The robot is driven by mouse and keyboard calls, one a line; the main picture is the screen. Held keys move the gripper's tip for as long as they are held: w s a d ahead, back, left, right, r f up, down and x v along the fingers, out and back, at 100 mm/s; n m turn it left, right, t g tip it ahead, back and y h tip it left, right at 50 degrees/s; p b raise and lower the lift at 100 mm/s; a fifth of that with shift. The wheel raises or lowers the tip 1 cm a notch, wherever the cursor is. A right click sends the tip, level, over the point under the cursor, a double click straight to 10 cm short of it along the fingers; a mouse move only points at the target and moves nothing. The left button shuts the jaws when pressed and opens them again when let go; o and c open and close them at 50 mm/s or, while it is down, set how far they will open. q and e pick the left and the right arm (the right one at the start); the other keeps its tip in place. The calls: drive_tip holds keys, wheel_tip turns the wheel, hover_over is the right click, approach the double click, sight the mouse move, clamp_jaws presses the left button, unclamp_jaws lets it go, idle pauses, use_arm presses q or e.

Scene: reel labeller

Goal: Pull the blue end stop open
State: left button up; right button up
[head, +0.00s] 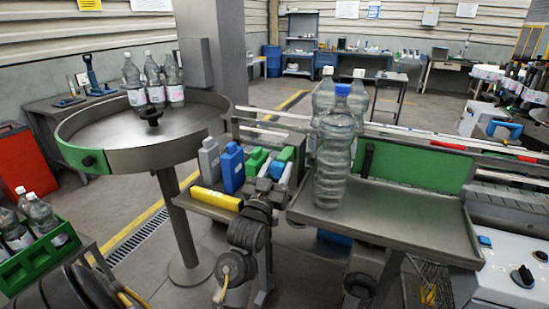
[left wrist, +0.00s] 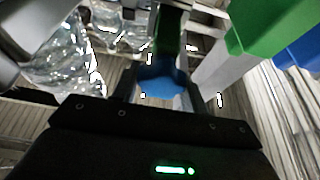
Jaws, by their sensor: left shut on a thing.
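The blue end stop (left wrist: 160,82) shows in the left wrist view as a rounded blue piece between my fingers. In the head view a small blue part (head: 277,169) shows at the tips of my left gripper (head: 273,180), beside the conveyor's near end. My left gripper is shut on the blue end stop, and its fingers hide part of it. A dark green part (left wrist: 171,35) stands just beyond it in the left wrist view. My right gripper is not in view.
Clear bottles (head: 334,155) stand close right of my left gripper, one with a blue cap. Grey, blue and green jugs (head: 231,168) stand close to its left above a yellow bar (head: 216,198). A round table (head: 110,132) holds labelled bottles. A grey metal tray (head: 410,215) lies right.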

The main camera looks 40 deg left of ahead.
use_arm(q)
drive_tip(key=s, duration=0.3)
drive_tip(key=shift+s+d+p, duration=0.15)
drive_tip(key=shift+d+p, duration=0.15)
drive_tip(key=shift+d, duration=0.1)
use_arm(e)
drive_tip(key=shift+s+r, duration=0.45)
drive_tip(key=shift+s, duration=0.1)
use_arm(q)
drive_tip(key=o, duration=1.4)
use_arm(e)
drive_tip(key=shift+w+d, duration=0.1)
use_arm(q)
drive_tip(key=b+v, duration=0.4)
drive_tip(key=v, duration=0.6)
drive_tip(key=shift+s, duration=0.35)
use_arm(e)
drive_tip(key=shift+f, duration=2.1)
use_arm(q)
drive_tip(key=shift+f, duration=0.1)
